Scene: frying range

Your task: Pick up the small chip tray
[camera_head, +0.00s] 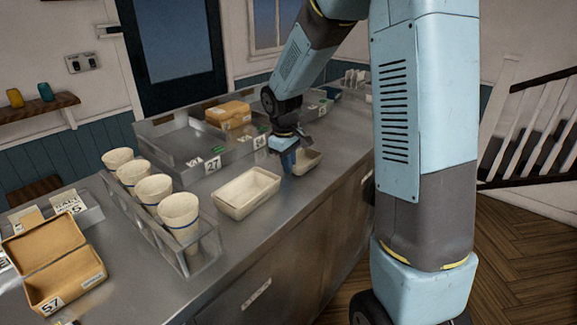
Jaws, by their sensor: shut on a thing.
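The small chip tray (309,160) is a cream, shallow tray on the steel counter, near its front edge. My gripper (289,164) points down at the left end of this tray and is shut on it. The fingers cover that end, so the exact grip is hidden. I cannot tell whether the tray is touching the counter or slightly raised. A larger cream tray (225,197) sits on the counter to the left, apart from my gripper.
Several cream cups (180,210) stand in a clear rack on the left. An open brown box (62,282) is at the front left. Steel bins (180,143) and a closed brown box (229,113) line the back. Bare counter (235,237) lies in front of the larger tray.

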